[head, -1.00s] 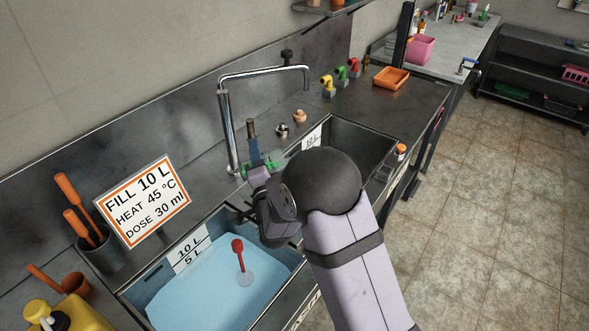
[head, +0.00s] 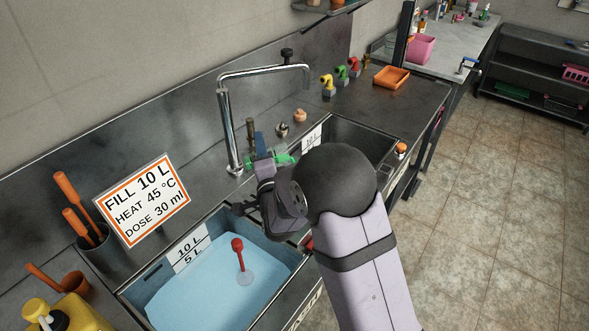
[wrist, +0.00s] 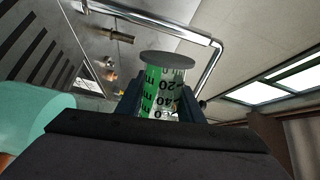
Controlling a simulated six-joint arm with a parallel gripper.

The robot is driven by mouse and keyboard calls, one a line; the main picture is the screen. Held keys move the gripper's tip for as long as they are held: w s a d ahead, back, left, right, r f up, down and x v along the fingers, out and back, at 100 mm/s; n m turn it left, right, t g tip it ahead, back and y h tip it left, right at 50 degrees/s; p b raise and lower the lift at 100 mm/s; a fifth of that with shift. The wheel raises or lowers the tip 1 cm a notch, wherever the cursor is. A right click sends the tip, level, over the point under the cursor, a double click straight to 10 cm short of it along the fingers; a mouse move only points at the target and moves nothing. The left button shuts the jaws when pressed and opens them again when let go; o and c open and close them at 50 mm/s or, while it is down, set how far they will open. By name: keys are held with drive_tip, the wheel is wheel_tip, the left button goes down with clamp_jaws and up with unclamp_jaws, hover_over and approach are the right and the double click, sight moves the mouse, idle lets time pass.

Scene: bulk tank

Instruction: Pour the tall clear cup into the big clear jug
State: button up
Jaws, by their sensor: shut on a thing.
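My gripper (wrist: 160,108) is shut on a clear cup with a green band and dark markings (wrist: 163,95), which sits between the two jaws in the wrist view. A grey disc closes its far end there. In the head view my gripper (head: 265,155) is over the counter beside the tap, at the back edge between the two basins. Only a green part of the cup (head: 285,160) shows there, and its contents cannot be made out. I cannot identify the big clear jug in either view; my arm hides part of the basins.
A tall chrome tap (head: 228,130) stands close to my gripper. The front basin holds blue liquid (head: 205,285) and a red-topped probe (head: 238,246). A sign (head: 145,200) stands at left. An orange tray (head: 391,78) lies at the counter's far end. A teal shape (wrist: 35,115) is unclear.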

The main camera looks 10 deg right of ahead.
drive_tip(key=shift+d+f+m+b, duration=0.1)
drive_tip(key=shift+f+m+b, duration=0.15)
drive_tip(key=shift+m+b, duration=0.7)
drive_tip(key=shift+d+r+m+b, duration=0.1)
drive_tip(key=shift+r+m+b, duration=0.15)
drive_tip(key=shift+b, duration=0.1)
idle(0.4)
drive_tip(key=n+p, duration=0.1)
drive_tip(key=a+f+n+p, duration=0.1)
drive_tip(key=n+p, duration=0.1)
drive_tip(key=shift+a+f, duration=0.15)
drive_tip(key=shift+n, duration=0.3)
